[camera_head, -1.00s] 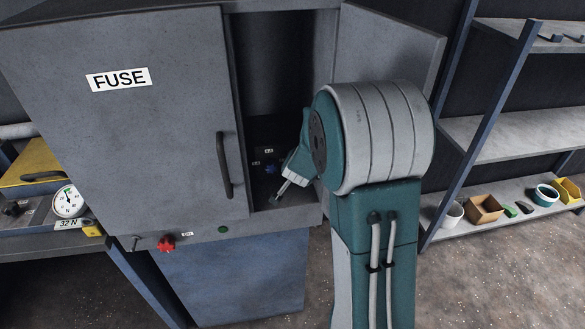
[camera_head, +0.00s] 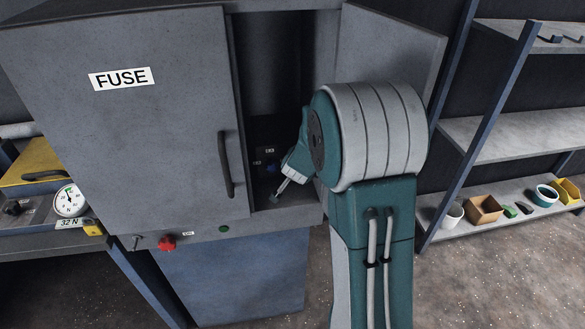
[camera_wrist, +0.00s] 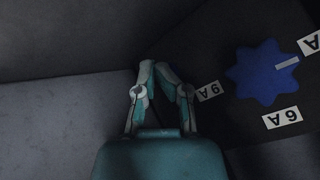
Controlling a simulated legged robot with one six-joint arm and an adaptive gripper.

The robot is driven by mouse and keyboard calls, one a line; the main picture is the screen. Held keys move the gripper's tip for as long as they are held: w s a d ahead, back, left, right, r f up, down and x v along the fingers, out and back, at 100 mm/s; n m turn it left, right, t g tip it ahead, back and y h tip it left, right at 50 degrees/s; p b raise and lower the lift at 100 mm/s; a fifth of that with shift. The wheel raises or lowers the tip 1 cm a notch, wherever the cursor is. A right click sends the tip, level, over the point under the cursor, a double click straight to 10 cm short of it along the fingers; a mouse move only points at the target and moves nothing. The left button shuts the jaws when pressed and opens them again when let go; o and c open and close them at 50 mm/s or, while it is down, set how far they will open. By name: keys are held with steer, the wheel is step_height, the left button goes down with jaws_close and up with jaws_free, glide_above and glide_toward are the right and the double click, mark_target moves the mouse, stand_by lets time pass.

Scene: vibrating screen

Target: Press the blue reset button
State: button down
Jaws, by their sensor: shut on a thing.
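The only blue control I see is a star-shaped knob (camera_wrist: 262,73) with a pale pointer mark, at the right of the wrist view on a dark panel. White labels reading 6A and 9A stand beside it. In the head view the knob (camera_head: 273,166) is small inside the open cabinet. I cannot make out a separate blue reset button. My gripper (camera_wrist: 157,66) is closed, its fingertips close together left of the knob and apart from it in the picture. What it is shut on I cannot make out. In the head view my gripper (camera_head: 276,197) is low in the cabinet opening.
The grey FUSE door (camera_head: 140,140) with a dark handle (camera_head: 226,165) stands left of the opening. A red knob (camera_head: 166,243) and a green button (camera_head: 224,229) are on the cabinet's lower front. An open door panel (camera_head: 400,50) and shelves (camera_head: 480,140) are at right.

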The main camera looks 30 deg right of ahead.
steer(key=shift+w+d+r, duration=0.25)
steer(key=shift+w+r, duration=0.05)
steer(key=shift+s, duration=0.1)
steer(key=shift+s+a+r, duration=0.1)
steer(key=shift+s, duration=0.25)
steer(key=shift+s+a, duration=0.15)
steer(key=shift+s, duration=0.4)
steer(key=shift+s+a, duration=0.1)
steer(key=shift+s+a+f, duration=0.1)
steer(key=shift+s+a, duration=0.15)
steer(key=shift+s, duration=0.7)
steer(key=shift+s+a+f, duration=0.1)
steer(key=shift+s+a, duration=0.2)
steer(key=shift+s, duration=0.7)
steer(key=shift+s+a, duration=0.25)
steer(key=shift+s, duration=0.7)
steer(key=shift+a+r, duration=0.1)
